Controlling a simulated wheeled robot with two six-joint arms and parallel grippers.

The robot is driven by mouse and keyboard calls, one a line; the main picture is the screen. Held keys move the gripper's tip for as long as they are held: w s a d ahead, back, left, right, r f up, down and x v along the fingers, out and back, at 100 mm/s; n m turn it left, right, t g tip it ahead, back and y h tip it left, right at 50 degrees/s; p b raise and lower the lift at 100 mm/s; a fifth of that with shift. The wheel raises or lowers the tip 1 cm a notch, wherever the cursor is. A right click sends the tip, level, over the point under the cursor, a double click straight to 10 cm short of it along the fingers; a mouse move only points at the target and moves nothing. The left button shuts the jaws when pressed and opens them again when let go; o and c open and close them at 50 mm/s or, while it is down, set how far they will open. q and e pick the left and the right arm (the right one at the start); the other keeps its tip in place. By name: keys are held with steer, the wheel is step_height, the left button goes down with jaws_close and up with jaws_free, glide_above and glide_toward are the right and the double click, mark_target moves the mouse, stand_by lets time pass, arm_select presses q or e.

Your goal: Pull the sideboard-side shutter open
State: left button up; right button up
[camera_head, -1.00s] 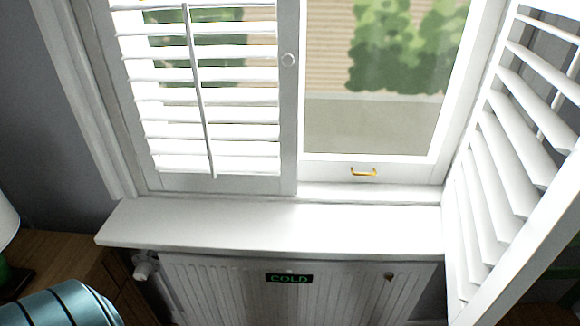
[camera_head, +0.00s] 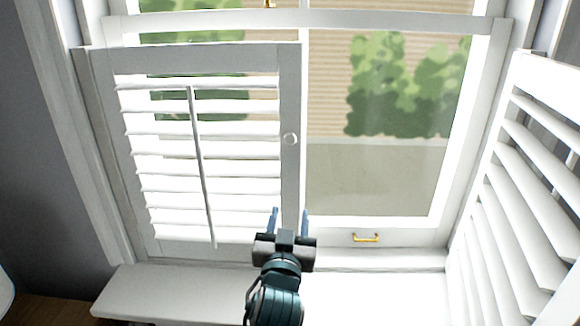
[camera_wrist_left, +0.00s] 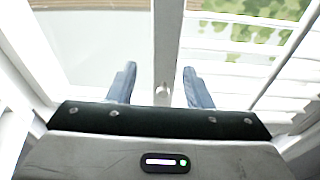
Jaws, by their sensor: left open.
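The sideboard-side shutter (camera_head: 200,155) is the white slatted panel over the left half of the window, lying across the frame. Its small round white knob (camera_head: 290,138) sits on the right stile. My left gripper (camera_head: 290,212) is open and empty, its two blue fingers pointing up at the stile, below the knob in the head view. In the left wrist view, the knob (camera_wrist_left: 162,90) shows on the stile between the open fingers (camera_wrist_left: 159,68); I see no contact. My right gripper is out of view.
The other shutter (camera_head: 530,190) stands swung open at the right. A brass handle (camera_head: 366,238) is on the window's lower rail. The white sill (camera_head: 160,295) runs below. A strip of brown wood (camera_head: 50,310) shows at the lower left.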

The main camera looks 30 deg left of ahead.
mark_target(290, 142)
arm_select(q)
step_height(290, 142, up, 8)
steer(key=n+t+y, duration=0.1)
steer(key=t+y, duration=0.1)
steer(key=p+x, duration=0.2)
steer(key=x, duration=0.2)
steer(key=p+x, duration=0.2)
steer(key=x, duration=0.3)
steer(key=shift+s+a+r, duration=0.1)
steer(key=shift+a+r, duration=0.15)
steer(key=shift+w+a+p, duration=0.2)
steer(key=shift+w+p, duration=0.1)
steer(key=shift+p, duration=0.05)
steer(key=shift+c, duration=0.3)
jaws_close()
